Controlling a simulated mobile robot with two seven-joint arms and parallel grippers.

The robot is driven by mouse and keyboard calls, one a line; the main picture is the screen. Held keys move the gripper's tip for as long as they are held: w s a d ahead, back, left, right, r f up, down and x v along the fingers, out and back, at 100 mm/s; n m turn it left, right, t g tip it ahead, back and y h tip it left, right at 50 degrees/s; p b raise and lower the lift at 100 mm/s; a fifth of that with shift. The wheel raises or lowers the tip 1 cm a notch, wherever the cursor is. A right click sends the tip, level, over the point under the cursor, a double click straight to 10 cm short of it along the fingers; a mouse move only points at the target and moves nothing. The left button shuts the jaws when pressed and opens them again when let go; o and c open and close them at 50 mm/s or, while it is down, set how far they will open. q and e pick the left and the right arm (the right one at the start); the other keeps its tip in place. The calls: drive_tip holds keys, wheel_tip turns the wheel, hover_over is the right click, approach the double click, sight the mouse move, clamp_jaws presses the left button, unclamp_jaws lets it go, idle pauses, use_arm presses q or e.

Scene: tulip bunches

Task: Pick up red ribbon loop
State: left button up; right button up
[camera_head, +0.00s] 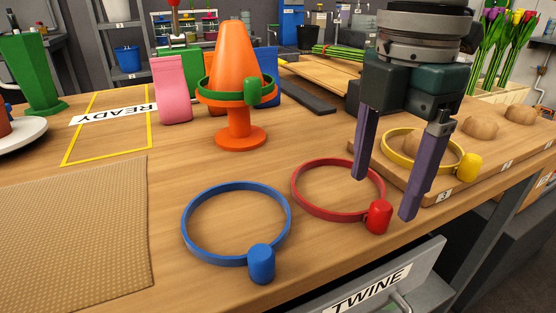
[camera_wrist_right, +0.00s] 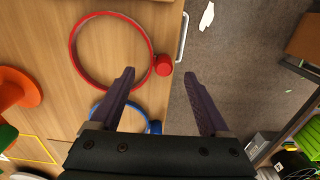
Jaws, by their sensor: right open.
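The red ribbon loop (camera_head: 335,214) lies flat on the wooden table in the head view, with a red tab (camera_head: 379,216) at its front right. It also shows in the right wrist view (camera_wrist_right: 72,52), with its tab (camera_wrist_right: 163,65) ahead of the fingers. My right gripper (camera_head: 385,198) is open and empty, above the table by the right side of the red loop. In the right wrist view its fingers (camera_wrist_right: 158,88) point toward the tab side, with the left finger nearer the loop. Nothing is between them. My left gripper is not in view.
A blue loop (camera_head: 184,226) lies left of the red one. A yellow loop (camera_head: 457,149) lies on a wooden board at right. An orange cone stand (camera_head: 240,138) with a green loop stands behind. An open TWINE drawer (camera_head: 430,268) juts out below the table's front edge.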

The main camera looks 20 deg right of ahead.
sight(380, 202)
wheel_tip(380, 202, down, 4)
drive_tip(key=shift+d+f+b, duration=0.1)
drive_tip(key=shift+b, duration=0.5)
clamp_jaws()
